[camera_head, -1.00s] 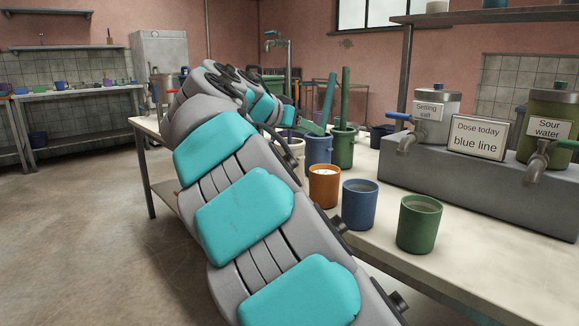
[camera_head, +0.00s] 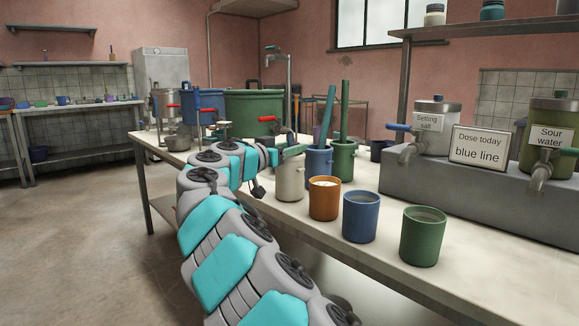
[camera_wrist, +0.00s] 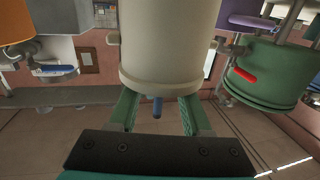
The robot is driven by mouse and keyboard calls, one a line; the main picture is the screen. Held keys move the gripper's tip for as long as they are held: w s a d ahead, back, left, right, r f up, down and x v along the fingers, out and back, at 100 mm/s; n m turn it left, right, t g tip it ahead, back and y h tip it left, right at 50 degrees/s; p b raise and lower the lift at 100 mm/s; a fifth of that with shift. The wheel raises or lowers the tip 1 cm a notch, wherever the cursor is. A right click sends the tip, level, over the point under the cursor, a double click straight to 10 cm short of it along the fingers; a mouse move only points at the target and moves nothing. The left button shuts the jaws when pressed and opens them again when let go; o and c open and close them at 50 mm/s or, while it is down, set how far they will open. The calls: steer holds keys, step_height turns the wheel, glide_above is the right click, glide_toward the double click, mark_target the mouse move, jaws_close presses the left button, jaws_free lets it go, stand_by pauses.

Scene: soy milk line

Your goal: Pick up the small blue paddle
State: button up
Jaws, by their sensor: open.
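A tall blue-teal paddle handle (camera_head: 326,115) leans out of a blue holder (camera_head: 318,162). A green paddle handle (camera_head: 344,110) stands in a green holder (camera_head: 343,160) just to its right. My gripper (camera_head: 293,150) is open at the left of the blue holder, above a cream mug (camera_head: 290,182). In the wrist view my gripper (camera_wrist: 158,112) shows two green fingers spread apart. A cream vessel (camera_wrist: 168,45) fills the view ahead of them. A short blue rod end (camera_wrist: 157,106) shows between the fingers; I cannot tell whether it belongs to the paddle.
Orange (camera_head: 324,198), blue (camera_head: 360,216) and green (camera_head: 422,235) mugs line the table front. Two dispensers and a "Dose today blue line" sign (camera_head: 482,146) stand on a grey block at right. Large blue (camera_head: 200,105) and green (camera_head: 254,110) pots stand behind my arm.

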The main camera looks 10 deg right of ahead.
steer(key=shift+x, duration=1.25)
jaws_close()
